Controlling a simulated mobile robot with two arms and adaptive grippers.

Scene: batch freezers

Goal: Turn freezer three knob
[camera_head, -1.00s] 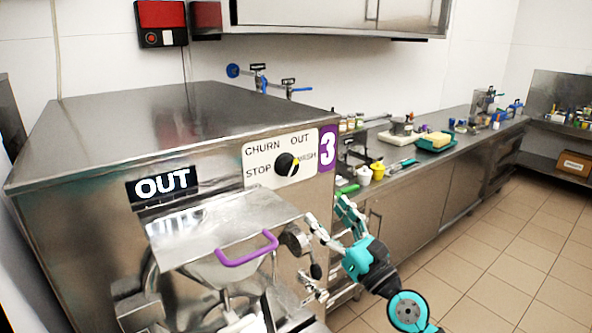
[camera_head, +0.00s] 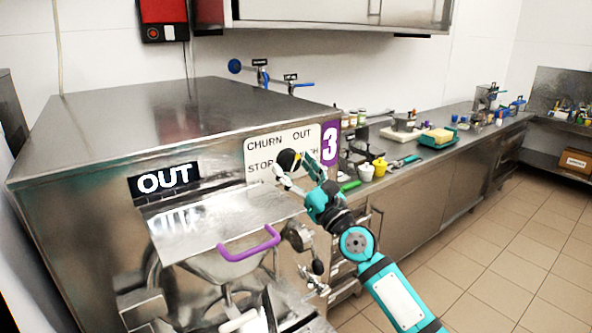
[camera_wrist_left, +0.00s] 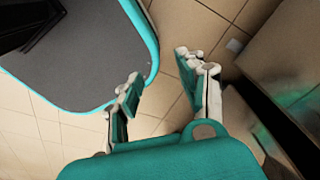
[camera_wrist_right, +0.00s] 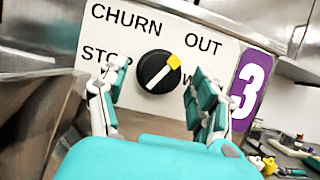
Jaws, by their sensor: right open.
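Freezer three (camera_head: 150,110) is a large steel machine with a purple 3 label (camera_head: 330,146). Its black knob (camera_head: 288,160) sits on a white plate marked CHURN, OUT, STOP and a partly covered word. In the right wrist view the knob (camera_wrist_right: 156,72) has a yellow-tipped pointer aimed up and right, toward OUT. My right gripper (camera_head: 293,172) is open in front of the knob. In the right wrist view its fingers (camera_wrist_right: 155,95) stand on either side of the knob, with no clear contact. My left gripper (camera_wrist_left: 160,85) is open and empty above the floor; it is not in the head view.
A purple handle (camera_head: 248,245) and a steel hopper lid (camera_head: 205,225) jut out below the knob plate. An OUT display (camera_head: 164,181) is at its left. A counter (camera_head: 400,165) with cups and a green tray runs right. The tiled floor (camera_head: 500,260) is clear.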

